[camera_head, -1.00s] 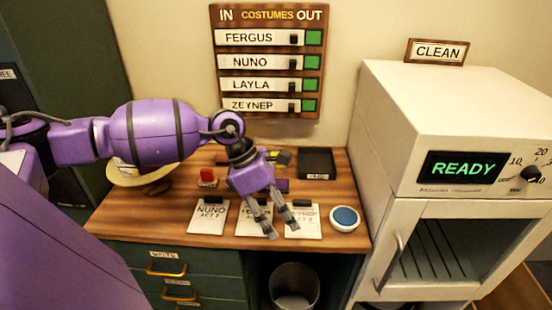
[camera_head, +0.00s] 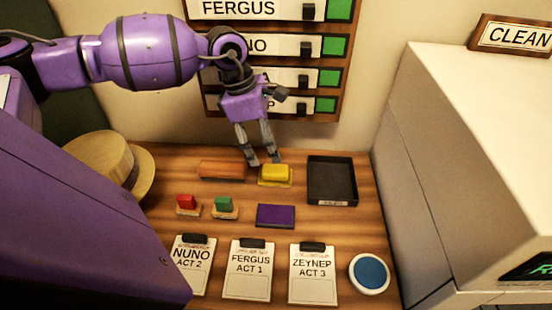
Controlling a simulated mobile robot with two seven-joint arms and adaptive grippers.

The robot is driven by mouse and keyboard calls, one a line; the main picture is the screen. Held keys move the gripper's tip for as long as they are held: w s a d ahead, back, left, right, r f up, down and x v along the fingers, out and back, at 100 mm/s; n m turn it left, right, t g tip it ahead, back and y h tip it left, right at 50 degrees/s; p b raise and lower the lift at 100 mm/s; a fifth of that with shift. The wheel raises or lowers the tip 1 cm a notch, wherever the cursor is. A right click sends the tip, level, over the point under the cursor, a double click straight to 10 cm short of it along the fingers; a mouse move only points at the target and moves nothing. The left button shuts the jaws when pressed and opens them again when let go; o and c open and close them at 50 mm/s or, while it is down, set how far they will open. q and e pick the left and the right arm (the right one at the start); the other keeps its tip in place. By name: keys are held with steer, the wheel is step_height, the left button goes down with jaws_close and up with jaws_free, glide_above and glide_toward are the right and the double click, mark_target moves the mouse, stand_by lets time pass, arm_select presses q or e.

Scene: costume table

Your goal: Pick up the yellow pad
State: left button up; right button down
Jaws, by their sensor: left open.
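The yellow pad (camera_head: 275,174) lies on the wooden table toward the back, just left of a black tray. My left gripper (camera_head: 264,161) is above and just behind the pad, fingers pointing down and apart. One fingertip is near the pad's left back side and the other near its back edge. I cannot tell whether they touch it. My right gripper is not in view.
A black tray (camera_head: 332,182) is right of the pad, and a brown block (camera_head: 222,169) is left. A purple pad (camera_head: 276,215), red stamp (camera_head: 187,204) and green stamp (camera_head: 224,206) lie nearer. A straw hat (camera_head: 98,165) is at left. A white cabinet (camera_head: 455,150) bounds the right.

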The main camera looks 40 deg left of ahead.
mark_target(275, 169)
arm_select(q)
steer(key=shift+w+f, duration=0.15)
steer(key=shift+x, duration=1.2)
steer(key=x, duration=0.4)
steer(key=shift+d+f+p, duration=0.25)
steer(key=shift+f+p, duration=0.15)
steer(key=c, duration=1.3)
steer(key=shift+o, duration=0.2)
